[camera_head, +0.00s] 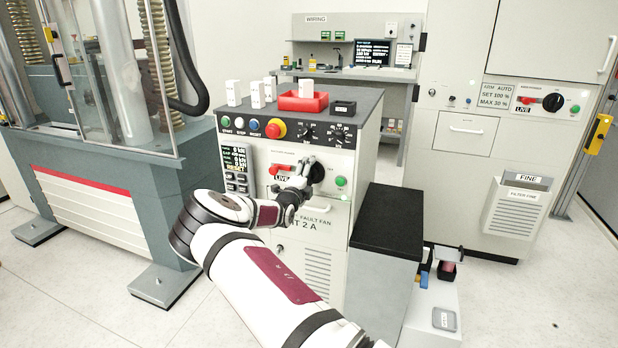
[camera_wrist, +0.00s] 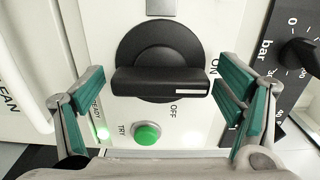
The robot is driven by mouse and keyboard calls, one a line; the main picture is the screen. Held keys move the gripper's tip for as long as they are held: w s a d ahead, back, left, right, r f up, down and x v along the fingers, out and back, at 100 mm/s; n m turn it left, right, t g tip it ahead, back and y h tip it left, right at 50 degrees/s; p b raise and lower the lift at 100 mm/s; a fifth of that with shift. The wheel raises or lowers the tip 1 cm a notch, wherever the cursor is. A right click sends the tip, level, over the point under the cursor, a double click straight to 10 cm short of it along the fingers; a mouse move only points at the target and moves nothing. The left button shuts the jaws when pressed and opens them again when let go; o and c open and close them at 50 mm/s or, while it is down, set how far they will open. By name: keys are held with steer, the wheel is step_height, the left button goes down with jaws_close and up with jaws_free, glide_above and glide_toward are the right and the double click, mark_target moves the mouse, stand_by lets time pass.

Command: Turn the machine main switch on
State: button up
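The main switch is a black round knob with a bar handle (camera_wrist: 160,82), set on the white cabinet front. In the wrist view the bar lies level, and a white mark at its right end sits near the labels ON and OFF. My gripper (camera_wrist: 162,88) is open, with one teal-padded finger to the left of the bar and one to the right, apart from it. In the head view my gripper (camera_head: 303,172) is at the panel, just left of the black switch (camera_head: 317,173) and partly covering it.
A green button (camera_wrist: 146,133) is below the switch. A red lever marked LIVE (camera_head: 281,168) is left of my gripper. A pressure dial (camera_wrist: 298,57) is at the wrist view's right. A red tray (camera_head: 303,102) and white blocks stand on the cabinet. A black-topped box (camera_head: 390,215) stands right.

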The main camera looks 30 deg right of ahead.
steer(key=v, duration=1.2)
stand_by(0.4)
